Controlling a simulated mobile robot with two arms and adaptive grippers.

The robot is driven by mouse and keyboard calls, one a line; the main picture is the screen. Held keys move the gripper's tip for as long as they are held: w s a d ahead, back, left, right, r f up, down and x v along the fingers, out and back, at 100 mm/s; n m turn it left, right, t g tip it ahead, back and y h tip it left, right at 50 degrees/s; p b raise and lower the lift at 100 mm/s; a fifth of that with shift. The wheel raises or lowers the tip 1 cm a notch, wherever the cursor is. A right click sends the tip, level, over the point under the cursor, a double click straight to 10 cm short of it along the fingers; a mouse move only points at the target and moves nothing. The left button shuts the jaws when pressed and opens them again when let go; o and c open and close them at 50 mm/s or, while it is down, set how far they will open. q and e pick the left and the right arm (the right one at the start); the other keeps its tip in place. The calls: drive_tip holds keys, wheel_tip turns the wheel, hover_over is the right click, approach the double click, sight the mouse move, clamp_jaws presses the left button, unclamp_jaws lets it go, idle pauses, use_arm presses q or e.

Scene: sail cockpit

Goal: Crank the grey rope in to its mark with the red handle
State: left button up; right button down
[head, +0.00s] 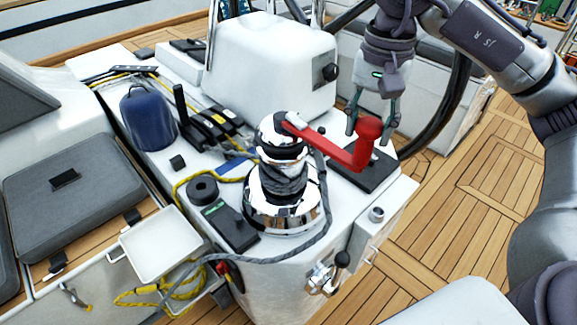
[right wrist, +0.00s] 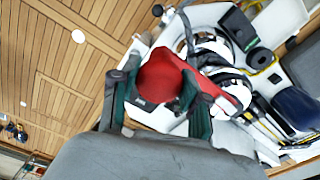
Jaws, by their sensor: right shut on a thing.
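The red handle (head: 335,145) sits on top of the chrome winch (head: 283,205) and reaches out to the right, its upright knob at the outer end. My right gripper (head: 372,122) is shut on that knob from above. In the right wrist view the red handle's knob (right wrist: 160,76) lies between the two fingers of the right gripper (right wrist: 160,92). The grey rope (head: 290,252) is wound around the winch drum, and its length curves along the front of the white console towards the lower left. I cannot make out a mark on it. My left gripper is not in view.
A blue winch cover (head: 149,118) and black rope clutches (head: 208,122) stand on the console to the left. A yellow rope (head: 190,180) runs behind the winch. A dark steering wheel rim (head: 440,112) is behind my right arm. Teak deck (head: 450,200) lies open at the right.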

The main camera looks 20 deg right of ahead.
drive_tip(key=shift+s+a+f+m+p, duration=0.15)
drive_tip(key=shift+a+m, duration=0.25)
drive_tip(key=shift+a, duration=0.25)
drive_tip(key=shift+s+a+m+p, duration=0.1)
drive_tip(key=shift+s+a+m, duration=0.1)
drive_tip(key=shift+a+m, duration=0.35)
drive_tip(key=shift+s+a+f+m+p, duration=0.15)
drive_tip(key=shift+a+m, duration=0.1)
drive_tip(key=shift+a, duration=0.55)
drive_tip(key=a+m, duration=0.2)
drive_tip(key=a, duration=0.2)
drive_tip(key=shift+s+a, duration=0.1)
drive_tip(key=shift+a, duration=0.05)
drive_tip(key=a+m, duration=0.1)
drive_tip(key=a, duration=0.1)
drive_tip(key=a+m, duration=0.1)
drive_tip(key=a, duration=0.1)
drive_tip(key=shift+w+r+m+p, duration=0.1)
drive_tip(key=shift+w+m+p, duration=0.3)
drive_tip(key=shift+a, duration=0.15)
